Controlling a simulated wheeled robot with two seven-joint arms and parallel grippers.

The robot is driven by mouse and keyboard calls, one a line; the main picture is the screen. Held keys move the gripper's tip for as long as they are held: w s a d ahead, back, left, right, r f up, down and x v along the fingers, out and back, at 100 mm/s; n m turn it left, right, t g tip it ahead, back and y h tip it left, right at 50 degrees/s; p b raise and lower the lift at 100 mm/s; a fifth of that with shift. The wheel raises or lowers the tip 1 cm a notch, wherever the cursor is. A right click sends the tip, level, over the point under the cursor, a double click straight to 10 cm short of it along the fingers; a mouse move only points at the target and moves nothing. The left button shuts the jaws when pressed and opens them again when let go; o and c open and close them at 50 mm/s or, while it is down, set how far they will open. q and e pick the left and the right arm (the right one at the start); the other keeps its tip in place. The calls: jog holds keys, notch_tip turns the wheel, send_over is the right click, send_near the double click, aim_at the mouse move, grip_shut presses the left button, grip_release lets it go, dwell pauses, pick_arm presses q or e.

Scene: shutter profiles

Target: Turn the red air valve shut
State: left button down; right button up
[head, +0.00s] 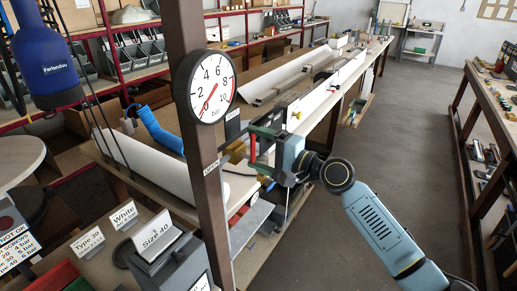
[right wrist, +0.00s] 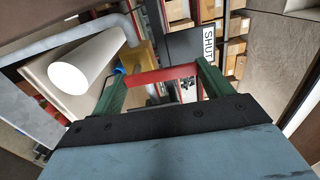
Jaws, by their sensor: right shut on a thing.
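The red air valve lever (right wrist: 165,75) lies between the green fingers of my right gripper (right wrist: 158,82) in the right wrist view, and the gripper is shut on it. A brass-coloured valve body (right wrist: 142,58) shows just beyond the lever. In the head view my right gripper (head: 256,150) is at the bench edge, right of the brown post; its fingers hide part of the lever. A SHUT label (right wrist: 209,52) is beyond the right finger. An OPEN label (head: 211,167) is on the post. My left gripper is not in view.
A round gauge (head: 209,87) on the brown post (head: 208,185) has its red needle near 0. A white roll-like profile (head: 150,165) and a blue hose (head: 158,130) lie left of the post. Dark blue equipment (head: 47,55) hangs at upper left. The floor aisle (head: 400,120) is clear.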

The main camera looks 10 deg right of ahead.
jog(key=o, duration=1.4)
jog(key=shift+c, duration=0.2)
jog(key=shift+d, duration=0.1)
jog(key=b+v, duration=0.3)
jog(key=v, duration=1)
jog(key=shift+s, duration=0.15)
